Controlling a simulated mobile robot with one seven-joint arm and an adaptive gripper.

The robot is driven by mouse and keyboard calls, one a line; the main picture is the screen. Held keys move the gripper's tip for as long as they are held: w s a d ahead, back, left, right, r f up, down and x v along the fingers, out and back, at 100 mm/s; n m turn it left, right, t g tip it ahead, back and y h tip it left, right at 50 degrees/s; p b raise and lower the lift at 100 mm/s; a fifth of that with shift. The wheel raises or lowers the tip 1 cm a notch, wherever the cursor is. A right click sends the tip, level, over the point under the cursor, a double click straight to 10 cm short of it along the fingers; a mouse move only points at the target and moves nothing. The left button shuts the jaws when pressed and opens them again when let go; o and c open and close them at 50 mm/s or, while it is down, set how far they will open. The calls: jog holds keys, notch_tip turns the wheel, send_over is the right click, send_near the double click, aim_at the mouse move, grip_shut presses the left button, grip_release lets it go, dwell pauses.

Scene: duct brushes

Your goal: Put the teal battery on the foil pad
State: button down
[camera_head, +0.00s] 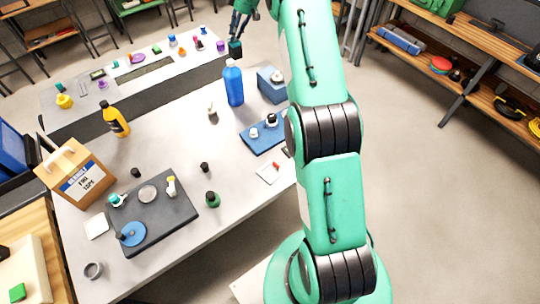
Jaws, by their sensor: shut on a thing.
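My gripper (238,34) is small and far off at the top, over the right end of the back counter. It is shut on a dark teal block (235,48), which looks like the teal battery. The fingertips are too small to make out clearly. I cannot tell whether the block touches the counter. A round grey, silvery disc (149,193) lies on the dark mat on the near table and may be the foil pad. A pale square pad (97,226) lies left of the mat, and a pale card (268,173) lies near the table's right edge.
The dark mat (178,222) also bears a blue disc (132,234) and small items. A blue bottle (233,84), a yellow bottle (115,121) and a cardboard box (76,174) stand on the near table. Several small coloured things stand on the back counter (108,70).

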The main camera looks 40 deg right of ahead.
jog(key=s+a+r, duration=0.2)
jog(key=s+r, duration=0.1)
jog(key=s, duration=0.9)
jog(key=s+a+r+p, duration=0.15)
jog(key=s+r, duration=0.25)
jog(key=s, duration=0.7)
jog(key=s+a+r, duration=0.3)
jog(key=s, duration=0.9)
jog(key=s+a+f, duration=0.4)
jog(key=s+a, duration=0.2)
jog(key=s, duration=0.5)
jog(key=s+a+f, duration=0.3)
jog(key=s+a, duration=0.3)
jog(key=s, duration=0.5)
jog(key=s+a+f, duration=0.4)
jog(key=s+a, duration=0.2)
jog(key=s, duration=0.4)
notch_tip(320, 180, down, 9)
jog(key=shift+s+f+n+p, duration=0.2)
jog(key=shift+s+n+p, duration=0.1)
jog(key=shift+n+p, duration=0.1)
jog(key=shift+w, duration=0.15)
jog(key=w+d+f, duration=0.1)
jog(key=w+d, duration=0.3)
jog(key=w, duration=1.1)
jog(key=shift+f+b, duration=0.2)
jog(key=shift+b, duration=0.15)
jog(key=shift+w, duration=0.1)
